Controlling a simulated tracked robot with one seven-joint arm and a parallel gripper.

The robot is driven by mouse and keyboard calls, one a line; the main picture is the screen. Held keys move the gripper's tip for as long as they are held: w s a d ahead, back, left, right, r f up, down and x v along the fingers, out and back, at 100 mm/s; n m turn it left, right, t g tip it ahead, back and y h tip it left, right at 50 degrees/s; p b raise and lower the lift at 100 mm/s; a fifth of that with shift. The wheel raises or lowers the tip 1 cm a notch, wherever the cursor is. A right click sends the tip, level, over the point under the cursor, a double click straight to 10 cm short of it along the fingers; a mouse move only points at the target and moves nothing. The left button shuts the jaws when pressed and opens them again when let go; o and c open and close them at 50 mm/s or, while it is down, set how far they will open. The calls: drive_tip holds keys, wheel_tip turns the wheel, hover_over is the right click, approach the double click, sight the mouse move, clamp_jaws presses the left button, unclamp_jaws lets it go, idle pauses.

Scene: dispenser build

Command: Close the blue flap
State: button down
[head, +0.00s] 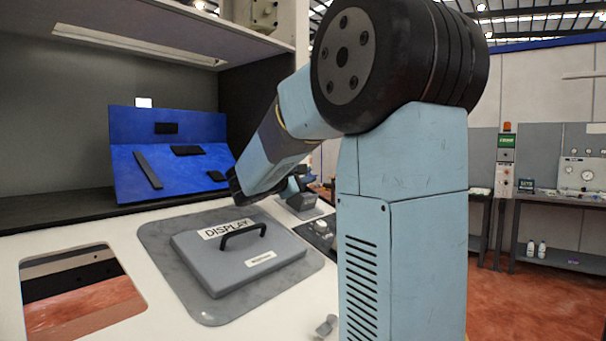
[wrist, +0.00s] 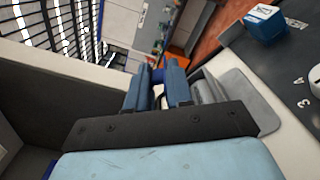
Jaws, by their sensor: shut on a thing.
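My gripper (wrist: 158,68) shows in the wrist view as two blue-grey fingers. They are shut on a small dark blue piece, which appears to be the blue flap (wrist: 158,76); only a little of it shows between the fingers. A grey dispenser housing (wrist: 205,88) stands just right of the fingers, on a grey plate. In the head view the housing (head: 303,201) sits on the white worktop behind my arm. My gripper is mostly hidden there by my own arm, and I cannot make out the flap or its angle.
A grey lid marked DISPLAY (head: 240,254) with a black handle lies on the worktop. A blue angled panel (head: 125,165) with black pieces stands at the back left. A rectangular opening (head: 80,290) is at the front left. A blue box (wrist: 266,28) shows in the wrist view.

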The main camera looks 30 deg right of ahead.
drive_tip(key=m, duration=0.1)
drive_tip(key=f+m, duration=0.1)
drive_tip(key=shift+s+m, duration=0.3)
drive_tip(key=shift+s+d+f+m, duration=0.1)
drive_tip(key=shift+f+m, duration=0.3)
drive_tip(key=shift+m, duration=0.4)
drive_tip(key=shift+s+d+f+m, duration=0.1)
drive_tip(key=shift+f+m, duration=0.25)
drive_tip(key=shift+m, duration=0.45)
drive_tip(key=c, duration=1.1)
unclamp_jaws()
drive_tip(key=shift+f, duration=0.1)
drive_tip(key=shift+s+a, duration=0.1)
drive_tip(key=shift+a, duration=0.05)
